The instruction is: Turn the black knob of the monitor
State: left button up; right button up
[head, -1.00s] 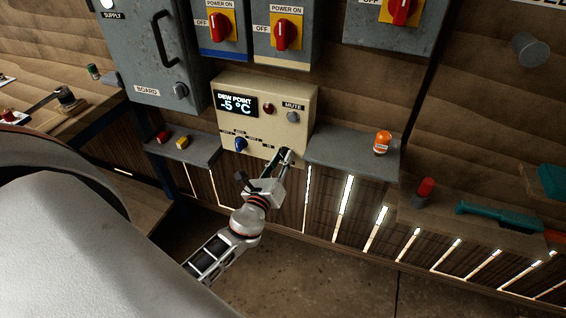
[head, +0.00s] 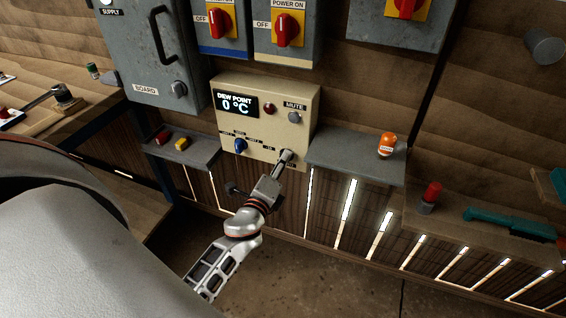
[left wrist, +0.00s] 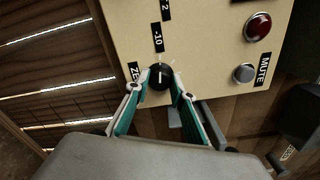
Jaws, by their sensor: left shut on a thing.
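The monitor (head: 281,104) is a beige box on the wall. Its display (head: 236,104) reads "DEW POINT 0 °C". The black knob (left wrist: 159,77) is at the monitor's lower right corner, with a light mark on its face; in the head view my gripper hides it. My left gripper (head: 286,157) is shut on the black knob. In the left wrist view its two fingers (left wrist: 157,90) are on either side of the knob, near the "-10" and "ZE…" labels. A blue knob (head: 240,146) sits at the monitor's lower left. My right gripper is not in view.
A grey shelf (head: 350,160) with an orange-capped bottle (head: 387,145) is right of the monitor, and a smaller shelf (head: 178,151) is at left. Switch boxes (head: 287,30) hang above.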

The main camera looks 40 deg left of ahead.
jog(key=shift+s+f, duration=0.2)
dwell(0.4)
pick_arm(q)
jog(key=o, duration=1.1)
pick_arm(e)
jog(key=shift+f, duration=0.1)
pick_arm(q)
jog(key=v, duration=0.7)
jog(key=shift+s, duration=0.25)
jog(key=shift+d+n, duration=0.1)
jog(key=shift+n, duration=0.2)
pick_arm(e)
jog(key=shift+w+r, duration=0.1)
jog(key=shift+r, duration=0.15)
